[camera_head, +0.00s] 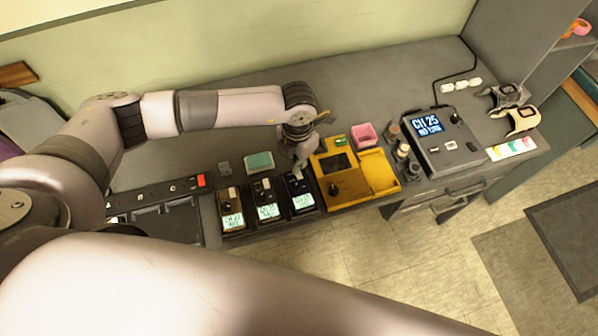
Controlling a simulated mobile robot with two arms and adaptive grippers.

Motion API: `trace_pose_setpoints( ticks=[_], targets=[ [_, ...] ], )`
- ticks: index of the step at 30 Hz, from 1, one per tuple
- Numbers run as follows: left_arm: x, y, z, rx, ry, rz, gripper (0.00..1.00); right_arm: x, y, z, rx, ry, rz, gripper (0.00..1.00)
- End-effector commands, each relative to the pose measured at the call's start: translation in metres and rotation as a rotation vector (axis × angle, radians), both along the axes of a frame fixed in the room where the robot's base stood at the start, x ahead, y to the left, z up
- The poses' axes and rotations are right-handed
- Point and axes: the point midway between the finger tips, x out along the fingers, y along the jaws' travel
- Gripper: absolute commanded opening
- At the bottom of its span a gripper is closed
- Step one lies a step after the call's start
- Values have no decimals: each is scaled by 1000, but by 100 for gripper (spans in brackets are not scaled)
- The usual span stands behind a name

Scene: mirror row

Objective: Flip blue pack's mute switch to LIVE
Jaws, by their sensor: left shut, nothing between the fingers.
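Three small packs with lit screens stand in a row at the desk's front edge: a left pack (231,212) with a tan edge, a middle dark pack (267,202) and a right dark pack (299,196). I cannot tell from their colours which is the blue one. Each has a small control near its top, too small to read its position. My left gripper (299,172) is shut and empty, pointing down at the top end of the right pack. I cannot tell whether it touches. My right gripper is not in view.
A yellow unit (378,172) with a knob stands just right of the packs. A dark console (443,150) reading CH 25 is farther right. A black rack (165,222) lies left. A green-topped box (259,161) and pink tray (363,134) sit behind. The back desk is clear.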

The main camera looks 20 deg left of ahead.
Motion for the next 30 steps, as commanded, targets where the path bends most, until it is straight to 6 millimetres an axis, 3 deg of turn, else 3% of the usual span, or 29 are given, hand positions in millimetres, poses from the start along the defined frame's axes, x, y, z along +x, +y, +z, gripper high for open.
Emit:
trace_pose_setpoints(
  ticks=[30],
  targets=[
    [0, 0, -12, 0, 0, 0, 0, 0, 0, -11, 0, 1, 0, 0]
  ],
)
